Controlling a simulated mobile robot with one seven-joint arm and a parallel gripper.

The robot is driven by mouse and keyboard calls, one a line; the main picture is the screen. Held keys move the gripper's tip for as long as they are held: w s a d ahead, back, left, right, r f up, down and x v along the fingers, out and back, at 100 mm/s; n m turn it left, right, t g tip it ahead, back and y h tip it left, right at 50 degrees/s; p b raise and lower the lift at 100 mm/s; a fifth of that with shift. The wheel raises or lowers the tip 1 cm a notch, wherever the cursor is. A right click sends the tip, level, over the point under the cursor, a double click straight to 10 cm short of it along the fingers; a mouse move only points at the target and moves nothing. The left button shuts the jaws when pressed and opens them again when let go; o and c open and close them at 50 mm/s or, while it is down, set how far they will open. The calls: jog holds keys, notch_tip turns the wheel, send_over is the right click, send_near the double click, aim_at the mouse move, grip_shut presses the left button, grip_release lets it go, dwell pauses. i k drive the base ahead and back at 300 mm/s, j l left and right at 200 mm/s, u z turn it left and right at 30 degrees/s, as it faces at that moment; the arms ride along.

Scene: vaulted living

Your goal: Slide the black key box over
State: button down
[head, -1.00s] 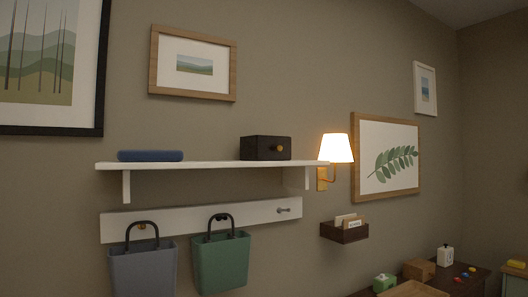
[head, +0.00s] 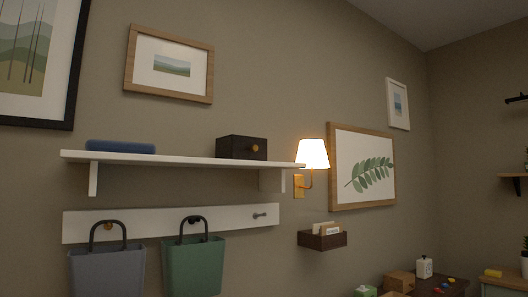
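The black key box (head: 235,148) sits on the white wall shelf (head: 180,160), near the shelf's right end. It has a small round brass-coloured knob on its front. A blue, low, rounded item (head: 120,147) lies on the left part of the same shelf. Bare shelf lies between the two. My gripper does not show in the head view.
Below the shelf, a white rail (head: 150,217) holds a grey bag (head: 107,272) and a green bag (head: 193,265). A lit lamp (head: 313,155) stands just past the shelf's right end. A dark wall holder (head: 322,240) is lower right.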

aim_at(223, 145)
jog(key=i+l+u, duration=0.1)
jog(key=i+l, duration=0.65)
